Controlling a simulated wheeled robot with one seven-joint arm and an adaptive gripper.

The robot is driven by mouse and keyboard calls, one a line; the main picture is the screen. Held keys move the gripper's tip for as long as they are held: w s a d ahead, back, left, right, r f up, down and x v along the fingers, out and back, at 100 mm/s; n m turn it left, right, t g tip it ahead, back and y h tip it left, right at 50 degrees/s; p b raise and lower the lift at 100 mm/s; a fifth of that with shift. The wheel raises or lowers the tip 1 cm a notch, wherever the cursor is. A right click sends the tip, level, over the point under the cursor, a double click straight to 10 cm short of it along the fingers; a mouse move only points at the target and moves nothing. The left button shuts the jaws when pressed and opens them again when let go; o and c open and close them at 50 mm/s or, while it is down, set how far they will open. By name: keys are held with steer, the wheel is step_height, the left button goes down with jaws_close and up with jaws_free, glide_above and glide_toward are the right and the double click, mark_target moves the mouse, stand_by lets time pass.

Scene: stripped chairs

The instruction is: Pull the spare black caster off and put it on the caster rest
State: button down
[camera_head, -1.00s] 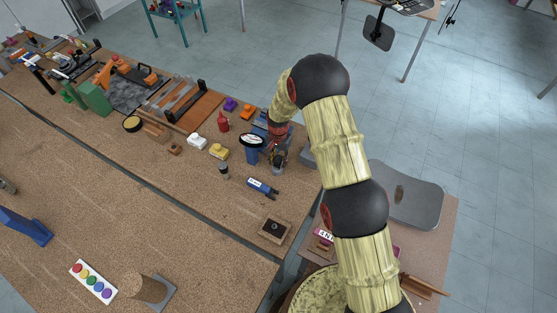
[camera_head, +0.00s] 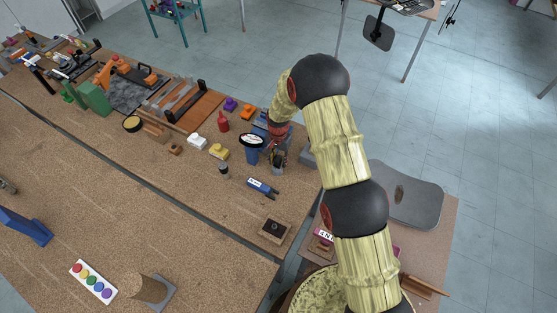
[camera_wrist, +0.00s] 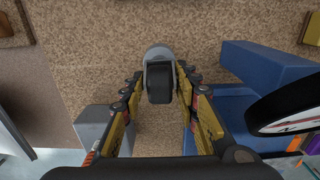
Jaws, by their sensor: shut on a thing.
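In the wrist view the black caster (camera_wrist: 159,88) sits between the fingertips of my gripper (camera_wrist: 160,82), with a light grey rounded part (camera_wrist: 157,52) around its far end. My gripper is shut on the caster. I cannot tell whether the caster is still seated in a holder. In the head view my gripper (camera_head: 278,157) is at the right end of the bench, and the caster is too small there to make out. A square wooden block with a dark round centre (camera_head: 274,229) lies nearer on the bench; I cannot tell if it is the caster rest.
A blue stand with a round dial (camera_head: 252,141) is close to my gripper; the dial also shows in the wrist view (camera_wrist: 286,112). A blue-and-white tool (camera_head: 262,187), a small dark jar (camera_head: 223,170) and a yellow piece (camera_head: 218,151) lie nearby.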

steer(key=shift+w+r, duration=0.1)
steer(key=shift+r, duration=0.55)
stand_by(0.5)
steer(key=c, duration=1.9)
jaws_free()
steer(key=c, duration=0.6)
jaws_close()
steer(key=shift+r, duration=0.55)
steer(key=o, duration=0.6)
jaws_free()
jaws_close()
